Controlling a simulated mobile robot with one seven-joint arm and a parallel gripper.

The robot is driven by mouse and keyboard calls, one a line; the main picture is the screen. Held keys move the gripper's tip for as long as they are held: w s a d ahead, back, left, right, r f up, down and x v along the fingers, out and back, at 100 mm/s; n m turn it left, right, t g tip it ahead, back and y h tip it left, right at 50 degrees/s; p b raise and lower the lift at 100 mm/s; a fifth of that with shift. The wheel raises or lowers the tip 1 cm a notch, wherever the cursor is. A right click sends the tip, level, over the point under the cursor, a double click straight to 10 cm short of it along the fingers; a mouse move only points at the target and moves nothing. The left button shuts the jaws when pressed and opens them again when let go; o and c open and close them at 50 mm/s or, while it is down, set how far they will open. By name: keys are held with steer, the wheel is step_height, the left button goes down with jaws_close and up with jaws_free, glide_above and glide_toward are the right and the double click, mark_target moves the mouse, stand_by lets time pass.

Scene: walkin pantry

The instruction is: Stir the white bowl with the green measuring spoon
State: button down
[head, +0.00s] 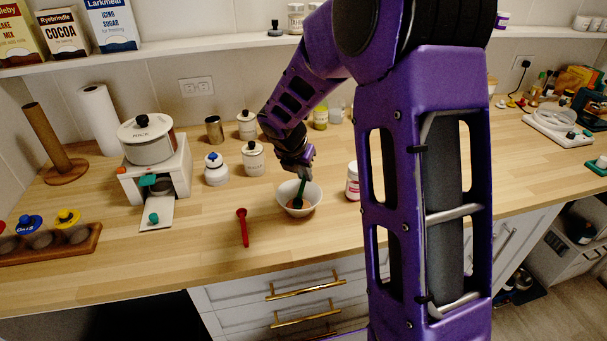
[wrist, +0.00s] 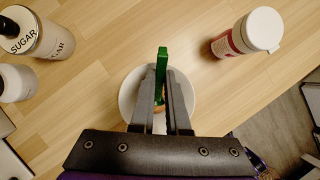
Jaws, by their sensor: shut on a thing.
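The white bowl (head: 312,193) stands on the wooden counter, with something brownish inside. It also shows in the wrist view (wrist: 187,93), partly covered by my fingers. My gripper (head: 303,160) is above the bowl, shut on the green measuring spoon (head: 301,187). The spoon points down, its lower end inside the bowl. In the wrist view the spoon's green handle (wrist: 162,62) stands between my two fingertips (wrist: 162,85). Whether the spoon touches the contents or the bowl's wall cannot be told.
A red spoon (head: 242,227) lies left of the bowl. A white-capped jar (head: 353,182) stands to the right, partly behind my arm. Canisters (head: 253,160) and a white stove-like stand with a pot (head: 147,145) are to the left. Counter in front of the bowl is clear.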

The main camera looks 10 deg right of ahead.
step_height(320, 180, up, 8)
stand_by(0.8)
